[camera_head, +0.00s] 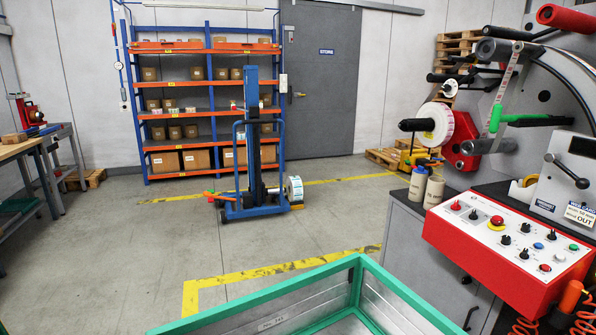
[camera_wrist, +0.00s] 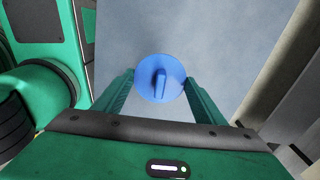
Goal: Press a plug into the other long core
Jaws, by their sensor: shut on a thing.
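A blue round plug (camera_wrist: 160,82) with a raised ridge across its face sits between the green fingers of my gripper (camera_wrist: 159,76) in the wrist view. My gripper is shut on the plug. Behind the plug is a plain grey-blue surface, and I see no contact with it. My gripper does not show in the head view. I cannot make out a long core for certain in either view.
A green-rimmed bin (camera_head: 255,301) stands at the front. The red control panel (camera_head: 513,236) and the rewinder (camera_head: 560,80) fill the right. A blue lifter (camera_head: 250,150) holding a roll stands mid-floor before shelving (camera_head: 208,111). Floor at the left centre is clear.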

